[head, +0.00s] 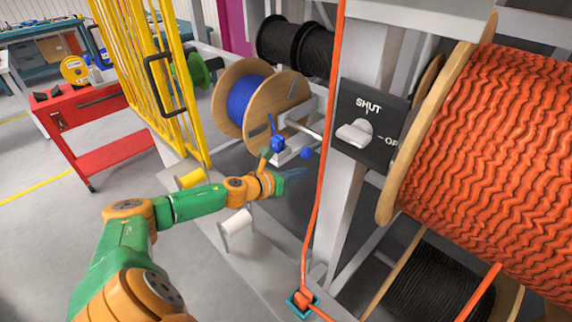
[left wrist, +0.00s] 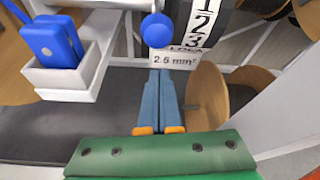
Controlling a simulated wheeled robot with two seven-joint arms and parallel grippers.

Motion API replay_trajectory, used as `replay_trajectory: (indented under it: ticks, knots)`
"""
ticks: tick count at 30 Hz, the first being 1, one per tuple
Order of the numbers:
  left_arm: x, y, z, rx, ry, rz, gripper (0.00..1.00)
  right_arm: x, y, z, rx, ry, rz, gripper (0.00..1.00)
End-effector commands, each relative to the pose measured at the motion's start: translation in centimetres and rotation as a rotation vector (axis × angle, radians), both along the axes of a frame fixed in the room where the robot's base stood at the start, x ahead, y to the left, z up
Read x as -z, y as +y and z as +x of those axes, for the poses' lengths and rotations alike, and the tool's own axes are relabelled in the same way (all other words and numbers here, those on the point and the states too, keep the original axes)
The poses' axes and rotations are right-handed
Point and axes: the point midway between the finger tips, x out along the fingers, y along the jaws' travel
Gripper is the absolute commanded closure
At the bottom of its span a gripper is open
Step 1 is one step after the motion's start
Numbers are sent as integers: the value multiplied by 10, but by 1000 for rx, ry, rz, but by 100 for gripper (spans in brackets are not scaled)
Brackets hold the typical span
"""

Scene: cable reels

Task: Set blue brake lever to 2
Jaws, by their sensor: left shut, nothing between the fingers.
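The blue round knob (left wrist: 156,30) of the brake lever shows at the top of the left wrist view, just left of a plate (left wrist: 199,24) numbered 1, 2 and 3. It lies beside the lower numbers; I cannot tell its exact setting. In the head view the knob (head: 306,153) is below the blue cable reel (head: 247,100). My left gripper (head: 294,173) is shut and empty, a little below the knob. Its two blue-grey fingers (left wrist: 167,74) lie together, pointing towards the plate, with no clear contact with the knob. My right gripper is not in view.
A blue block (left wrist: 50,40) sits in a grey holder (left wrist: 66,82) left of the knob. An orange cable (head: 323,130) hangs right of my left gripper. A SHUT switch panel (head: 361,150) and a large orange reel (head: 490,150) stand further right. A yellow gate (head: 140,70) is at left.

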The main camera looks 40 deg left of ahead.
Motion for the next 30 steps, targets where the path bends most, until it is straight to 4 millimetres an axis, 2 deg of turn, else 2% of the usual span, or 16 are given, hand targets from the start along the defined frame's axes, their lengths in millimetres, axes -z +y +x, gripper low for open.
replay_trajectory:
  ticks: [1,3,5,12,15,21,30]
  knots:
    - [27,2,0,0,0,1,100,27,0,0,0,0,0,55]
    - [13,6,-13,-1,4,3,100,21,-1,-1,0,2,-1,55]
    - [5,5,-23,4,5,7,100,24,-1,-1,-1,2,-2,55]
    - [-9,7,-44,3,6,2,100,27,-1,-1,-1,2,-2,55]
    - [-24,7,-54,5,5,-7,100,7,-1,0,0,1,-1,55]
    - [-38,12,-76,1,2,-7,100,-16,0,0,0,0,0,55]
    - [-39,15,-85,1,0,1,100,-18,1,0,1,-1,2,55]
